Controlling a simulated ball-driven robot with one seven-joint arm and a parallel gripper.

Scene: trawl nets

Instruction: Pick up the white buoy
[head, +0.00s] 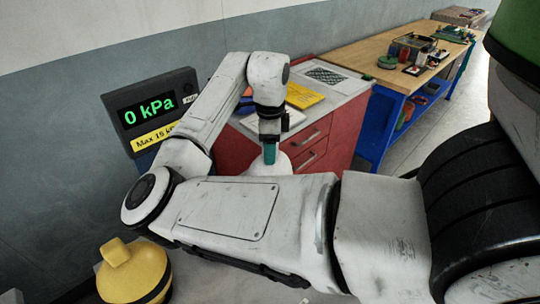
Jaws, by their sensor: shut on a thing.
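The white buoy (266,167) shows as a pale rounded shape behind my forearm, and its lower part is hidden by the arm. My gripper (269,154) points down with teal fingers at the top of the buoy. It is shut on the buoy's upper part. Whether the buoy rests on a surface or hangs free cannot be seen.
A yellow buoy (134,273) with a dark band sits at the lower left. A pressure display (150,110) reading 0 kPa stands left of my arm. A red drawer cabinet (325,140) is behind the gripper. A blue-framed wooden bench (385,79) holds tools further back.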

